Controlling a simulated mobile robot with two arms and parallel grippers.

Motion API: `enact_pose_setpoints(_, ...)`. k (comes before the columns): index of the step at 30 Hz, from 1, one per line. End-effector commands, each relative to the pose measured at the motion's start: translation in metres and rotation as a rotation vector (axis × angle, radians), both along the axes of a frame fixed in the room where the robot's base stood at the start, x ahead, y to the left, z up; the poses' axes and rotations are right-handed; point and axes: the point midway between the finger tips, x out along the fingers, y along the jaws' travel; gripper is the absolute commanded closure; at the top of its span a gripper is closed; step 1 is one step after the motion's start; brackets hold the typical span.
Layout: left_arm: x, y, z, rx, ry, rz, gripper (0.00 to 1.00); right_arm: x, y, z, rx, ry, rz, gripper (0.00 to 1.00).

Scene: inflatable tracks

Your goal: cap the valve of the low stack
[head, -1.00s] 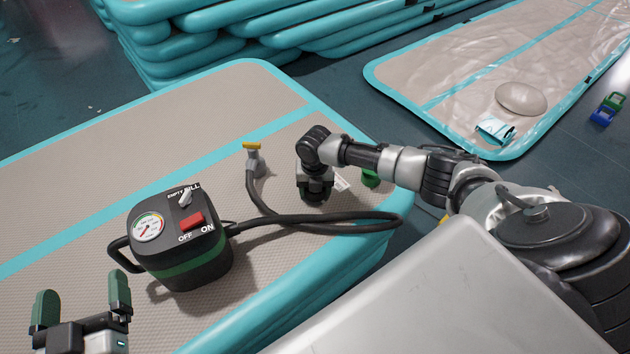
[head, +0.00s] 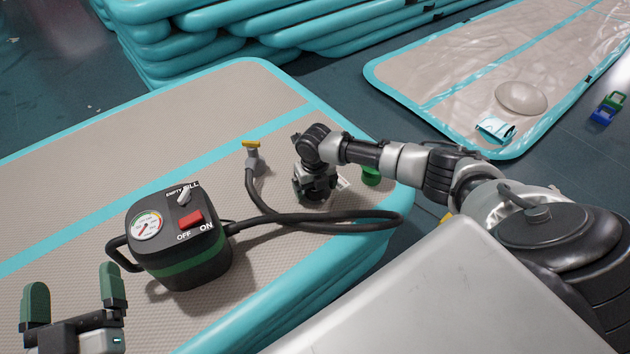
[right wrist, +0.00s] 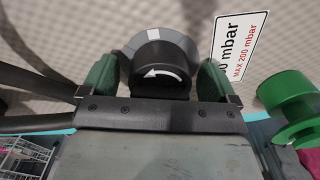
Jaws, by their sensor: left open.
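The low stack (head: 60,190) is a beige mat with turquoise edges. My right gripper (head: 315,194) is low over its right part. In the right wrist view, the right gripper's green fingertips (right wrist: 158,82) stand either side of a round black knob (right wrist: 160,78) with a white curved arrow and a grey-black ring. It appears to be the valve; narrow gaps seem to show beside the knob. A green spool-shaped piece, perhaps the cap (right wrist: 287,105), is right of the gripper; the head view also shows it (head: 371,175). My left gripper (head: 73,288) is open and empty at lower left.
A black pump (head: 180,245) with gauge and red switch stands on the stack. Its hose (head: 330,224) loops near my right gripper to a yellow-tipped nozzle (head: 252,155). A label (right wrist: 240,45) lies by the knob. A taller stack (head: 270,35) is behind.

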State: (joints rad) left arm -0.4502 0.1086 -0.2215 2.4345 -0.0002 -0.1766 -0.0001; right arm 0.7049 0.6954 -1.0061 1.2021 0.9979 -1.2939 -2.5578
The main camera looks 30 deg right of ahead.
Motion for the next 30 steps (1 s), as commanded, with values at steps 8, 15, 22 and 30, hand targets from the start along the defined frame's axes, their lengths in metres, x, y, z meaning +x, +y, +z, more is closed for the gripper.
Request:
enact_pose_setpoints(8, 0.000, 0.000, 0.000, 0.002, 0.010, 0.001, 0.08, 0.000, 0.000, 0.003, 0.000, 0.000, 0.000, 0.10)
enact_pose_setpoints(15, 0.000, 0.004, -0.023, 0.054, 0.207, 0.012, 0.08, 0.000, 0.000, 0.026, 0.000, -0.001, -0.001, 0.10)
enact_pose_setpoints(22, -0.009, 0.013, -0.057, 0.120, 0.471, 0.029, 0.08, 0.001, 0.000, 0.058, 0.001, -0.002, 0.000, 0.10)
enact_pose_setpoints(30, -0.032, 0.025, -0.090, 0.187, 0.757, 0.048, 0.08, 0.000, 0.000, 0.091, 0.000, 0.000, -0.001, 0.10)
